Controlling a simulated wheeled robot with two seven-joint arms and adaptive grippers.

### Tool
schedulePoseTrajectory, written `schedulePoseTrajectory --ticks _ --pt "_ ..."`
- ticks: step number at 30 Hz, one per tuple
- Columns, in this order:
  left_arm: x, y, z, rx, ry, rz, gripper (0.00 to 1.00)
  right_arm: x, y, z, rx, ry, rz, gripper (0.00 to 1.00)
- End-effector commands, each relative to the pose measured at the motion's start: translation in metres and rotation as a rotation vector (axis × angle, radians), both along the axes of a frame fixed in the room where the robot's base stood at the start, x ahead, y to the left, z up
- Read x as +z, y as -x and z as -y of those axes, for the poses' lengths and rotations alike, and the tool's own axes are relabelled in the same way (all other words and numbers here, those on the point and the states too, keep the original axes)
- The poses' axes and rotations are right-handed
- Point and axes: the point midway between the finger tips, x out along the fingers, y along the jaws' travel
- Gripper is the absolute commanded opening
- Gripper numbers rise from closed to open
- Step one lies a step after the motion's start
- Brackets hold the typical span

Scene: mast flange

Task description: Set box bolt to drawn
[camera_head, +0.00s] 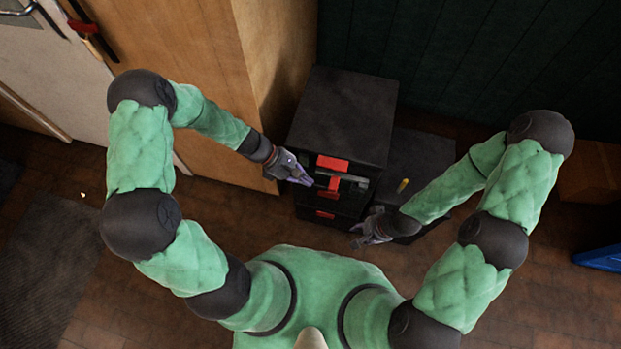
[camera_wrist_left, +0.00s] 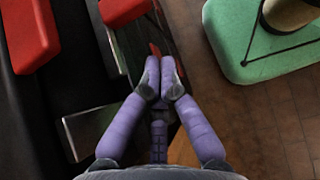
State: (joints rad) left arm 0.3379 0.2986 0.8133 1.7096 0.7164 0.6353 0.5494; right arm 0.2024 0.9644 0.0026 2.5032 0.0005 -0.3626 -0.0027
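A dark box (camera_head: 340,115) stands by the wooden cabinet, with red parts on its front. A grey bar (camera_head: 354,178) runs across the front beside an upright red piece (camera_head: 333,184); I cannot tell for sure which part is the bolt. My left gripper (camera_head: 310,183) is at the left of these parts. In the left wrist view its fingertips (camera_wrist_left: 164,82) are close together, with thin red bits (camera_wrist_left: 155,49) at the tips; whether they grip these is unclear. My right gripper (camera_head: 358,236) hangs low, right of the box front, apart from the red parts; its fingers are too small to judge.
A red block (camera_head: 332,163) sits at the box's top front edge, and another red piece (camera_head: 325,214) is lower down. A lower dark unit (camera_head: 420,150) with a yellow item (camera_head: 402,186) stands to the right. The wooden cabinet (camera_head: 205,60) is close on the left.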

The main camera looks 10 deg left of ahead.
Motion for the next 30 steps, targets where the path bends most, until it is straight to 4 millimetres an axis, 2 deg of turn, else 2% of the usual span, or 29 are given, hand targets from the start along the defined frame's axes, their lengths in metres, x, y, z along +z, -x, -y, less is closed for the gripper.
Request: schedulePoseTrajectory --ticks 1,3,12,18,30 --pt "0.015 -0.003 -0.01 0.005 -0.001 0.005 0.0 0.01 0.0 0.0 0.0 0.0 0.0 0.4" --pt "0.026 -0.002 -0.021 0.005 -0.002 0.004 0.0 0.017 0.0 0.0 0.0 0.0 0.001 0.4" --pt "0.061 -0.004 -0.057 0.004 -0.001 0.003 0.0 0.036 0.0 0.0 0.0 0.0 0.001 0.4" --pt "0.069 -0.004 -0.067 0.002 -0.001 0.002 0.0 0.039 0.0 0.0 0.0 0.0 0.001 0.4" --pt "0.069 -0.004 -0.068 0.001 -0.001 0.003 0.0 0.039 0.0 0.0 0.0 0.0 0.0 0.4"
